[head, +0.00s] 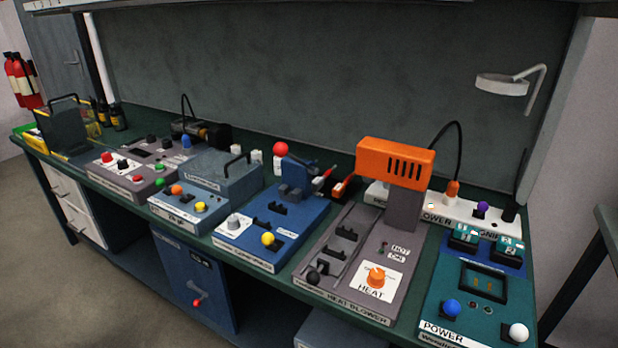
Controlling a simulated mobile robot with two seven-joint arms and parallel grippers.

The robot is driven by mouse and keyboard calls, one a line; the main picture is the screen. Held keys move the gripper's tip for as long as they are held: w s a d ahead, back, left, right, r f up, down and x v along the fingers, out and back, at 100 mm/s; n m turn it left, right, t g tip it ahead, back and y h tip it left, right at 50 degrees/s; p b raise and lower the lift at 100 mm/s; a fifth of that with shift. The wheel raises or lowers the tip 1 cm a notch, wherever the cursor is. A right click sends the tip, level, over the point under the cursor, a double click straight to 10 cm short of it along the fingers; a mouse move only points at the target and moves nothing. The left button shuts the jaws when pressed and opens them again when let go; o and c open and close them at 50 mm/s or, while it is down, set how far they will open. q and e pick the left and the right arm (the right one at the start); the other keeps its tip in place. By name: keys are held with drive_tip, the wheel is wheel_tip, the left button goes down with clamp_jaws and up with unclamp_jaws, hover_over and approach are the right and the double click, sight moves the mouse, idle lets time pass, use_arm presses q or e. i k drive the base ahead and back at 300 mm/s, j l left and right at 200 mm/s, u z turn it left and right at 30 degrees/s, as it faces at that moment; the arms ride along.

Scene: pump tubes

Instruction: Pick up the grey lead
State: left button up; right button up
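I cannot make out a clearly grey lead. A short lead end with a red part (325,177) and a red-and-black piece (343,187) sit behind the blue device, too small to tell apart well. Another dark cable (186,103) loops up at the back left. Neither of my grippers is in view.
The green bench (130,196) is crowded with devices: a heat blower (396,160), a blue device (270,235), a teal power unit (465,308) and grey boxes to the left. Bare bench is narrow.

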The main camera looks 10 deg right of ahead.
sight(318, 183)
drive_tip(key=i+j, duration=0.2)
drive_tip(key=j, duration=0.15)
drive_tip(key=i+j+z, duration=0.1)
drive_tip(key=j, duration=0.2)
drive_tip(key=i+j, duration=0.2)
drive_tip(key=j, duration=0.15)
drive_tip(key=i+j+z, duration=0.1)
drive_tip(key=j, duration=0.25)
drive_tip(key=i+j, duration=0.25)
drive_tip(key=j, duration=0.15)
